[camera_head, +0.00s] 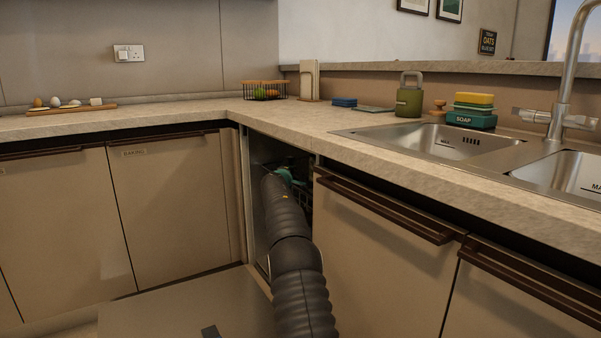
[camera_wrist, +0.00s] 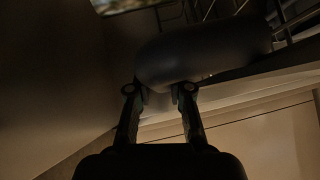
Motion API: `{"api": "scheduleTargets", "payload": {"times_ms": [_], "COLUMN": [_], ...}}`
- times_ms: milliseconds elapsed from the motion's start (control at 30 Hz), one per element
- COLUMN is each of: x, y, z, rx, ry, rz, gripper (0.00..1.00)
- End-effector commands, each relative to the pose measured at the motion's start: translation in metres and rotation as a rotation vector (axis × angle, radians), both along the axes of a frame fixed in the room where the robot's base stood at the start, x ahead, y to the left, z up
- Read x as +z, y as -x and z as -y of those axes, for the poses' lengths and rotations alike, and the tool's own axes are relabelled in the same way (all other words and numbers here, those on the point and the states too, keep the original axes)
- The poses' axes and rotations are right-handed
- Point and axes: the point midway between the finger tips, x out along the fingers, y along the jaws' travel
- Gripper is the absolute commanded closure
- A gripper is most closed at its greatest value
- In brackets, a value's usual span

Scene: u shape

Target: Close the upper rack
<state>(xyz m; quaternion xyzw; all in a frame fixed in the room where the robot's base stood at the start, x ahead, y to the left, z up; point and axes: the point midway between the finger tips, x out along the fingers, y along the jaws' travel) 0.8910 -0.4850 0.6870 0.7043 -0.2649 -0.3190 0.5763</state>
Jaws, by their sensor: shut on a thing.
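The upper rack (camera_head: 303,168) shows only as dim wire inside the open dishwasher under the counter corner. My arm reaches into that opening and hides most of the rack. In the wrist view, rack wires (camera_wrist: 283,18) show at the top right. My gripper (camera_wrist: 160,97) has its two fingers close together against a dark, rounded thing (camera_wrist: 205,50) and is shut on it. I cannot tell whether this thing is part of the rack. In the head view, the gripper's fingertips are hidden behind my arm.
The dishwasher door (camera_head: 190,310) lies folded down in front of the opening. Cabinet fronts stand left (camera_head: 170,205) and right (camera_head: 380,250) of it. The countertop (camera_head: 290,118) runs above, with a sink (camera_head: 440,140) at the right.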

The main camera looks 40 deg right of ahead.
Motion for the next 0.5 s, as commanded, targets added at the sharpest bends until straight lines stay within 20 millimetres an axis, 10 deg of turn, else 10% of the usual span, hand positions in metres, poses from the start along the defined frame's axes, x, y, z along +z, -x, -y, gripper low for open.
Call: {"api": "scheduleTargets", "payload": {"times_ms": [500], "x": [0.0000], "y": [-0.0035], "z": [0.0000], "rx": [0.009], "ry": [0.001], "rz": [0.001], "gripper": [1.00]}}
